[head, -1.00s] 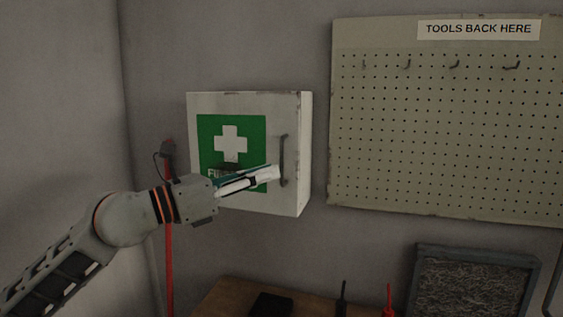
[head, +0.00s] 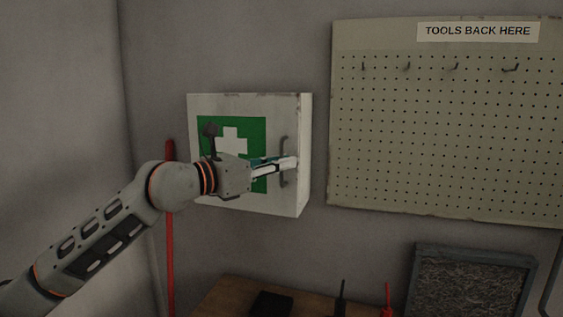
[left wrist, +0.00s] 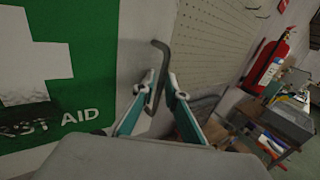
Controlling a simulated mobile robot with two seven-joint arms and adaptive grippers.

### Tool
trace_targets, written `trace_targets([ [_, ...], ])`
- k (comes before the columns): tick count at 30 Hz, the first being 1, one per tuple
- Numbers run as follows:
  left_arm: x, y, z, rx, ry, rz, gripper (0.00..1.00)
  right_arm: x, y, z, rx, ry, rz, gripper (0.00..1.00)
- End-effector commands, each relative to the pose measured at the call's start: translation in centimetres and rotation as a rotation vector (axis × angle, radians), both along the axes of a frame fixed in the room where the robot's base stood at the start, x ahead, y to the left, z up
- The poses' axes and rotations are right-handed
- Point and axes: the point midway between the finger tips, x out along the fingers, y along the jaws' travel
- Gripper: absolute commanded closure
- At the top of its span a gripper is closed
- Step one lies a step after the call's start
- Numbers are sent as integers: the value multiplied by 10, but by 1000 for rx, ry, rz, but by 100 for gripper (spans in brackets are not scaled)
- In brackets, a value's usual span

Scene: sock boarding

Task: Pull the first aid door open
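The first aid cabinet (head: 295,203) is a white box on the wall with a green panel and white cross. Its door looks shut. A dark vertical bar handle (head: 284,145) is on the door's right side; it also shows in the left wrist view (left wrist: 161,62). My left gripper (head: 293,162) reaches across the door front to the handle and hides the handle's middle. In the left wrist view, its two fingers (left wrist: 161,78) stand apart, one on either side of the handle. I cannot tell whether they touch it. My right gripper is not in view.
A pegboard (head: 445,130) with empty hooks hangs right of the cabinet. A red upright bar (head: 170,260) stands left of it. Below are a wooden bench top (head: 222,298) and a dark framed panel (head: 475,285). The left wrist view shows a fire extinguisher (left wrist: 272,62) further right.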

Motion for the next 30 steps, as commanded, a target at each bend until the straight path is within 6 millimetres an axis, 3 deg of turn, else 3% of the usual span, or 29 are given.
trace_targets([
  [5, 0, 0, 0, 0, 0, 0, 88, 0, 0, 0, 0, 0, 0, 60],
  [7, 0, 0, 0, 0, 0, 0, 100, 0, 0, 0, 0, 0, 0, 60],
  [20, -5, 3, -2, 0, 1, -21, 100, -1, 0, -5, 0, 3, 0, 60],
  [30, -36, 25, -5, -1, 3, -158, 100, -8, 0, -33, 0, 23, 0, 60],
])
